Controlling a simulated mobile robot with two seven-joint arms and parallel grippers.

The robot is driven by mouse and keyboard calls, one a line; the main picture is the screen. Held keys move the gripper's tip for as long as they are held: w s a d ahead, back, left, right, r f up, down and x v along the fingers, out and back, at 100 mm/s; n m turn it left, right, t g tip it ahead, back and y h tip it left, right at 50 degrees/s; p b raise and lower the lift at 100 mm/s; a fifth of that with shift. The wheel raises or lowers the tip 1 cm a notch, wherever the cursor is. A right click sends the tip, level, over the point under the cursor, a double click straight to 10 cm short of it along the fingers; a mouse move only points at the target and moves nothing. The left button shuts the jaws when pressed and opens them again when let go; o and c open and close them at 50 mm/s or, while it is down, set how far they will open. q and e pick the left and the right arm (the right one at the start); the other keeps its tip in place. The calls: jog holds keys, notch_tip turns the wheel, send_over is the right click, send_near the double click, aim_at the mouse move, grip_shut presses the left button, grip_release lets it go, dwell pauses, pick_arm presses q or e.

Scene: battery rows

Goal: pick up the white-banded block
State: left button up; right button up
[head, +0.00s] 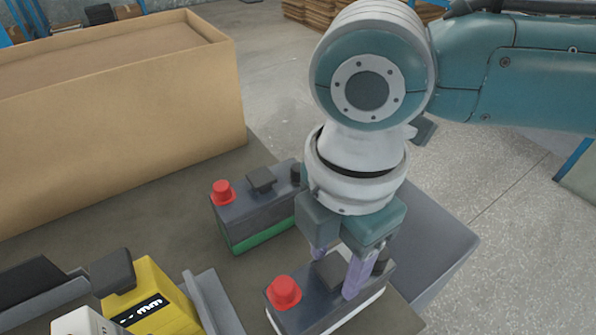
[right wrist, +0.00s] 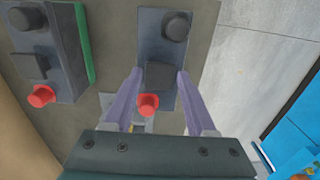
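The white-banded block (head: 310,310) is a dark grey battery-shaped block with a red cap, a dark cap and a black raised piece on top. A white band shows along its lower edge. It stands on the table at the front right. My right gripper (head: 338,268) points down over it, with its purple fingers apart. In the right wrist view, the block (right wrist: 160,50) lies between the two fingers of the gripper (right wrist: 157,90), near its black raised piece. I cannot tell whether the fingers touch it. My left gripper is not in view.
A similar block with a green band (head: 245,218) stands just behind and left. A large cardboard box (head: 120,110) fills the back left. A yellow object (head: 155,300) and grey dividers (head: 212,300) are at the front left. The table edge is close on the right.

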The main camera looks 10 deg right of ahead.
grip_shut()
dwell(0.9)
jog(key=shift+r, duration=0.15)
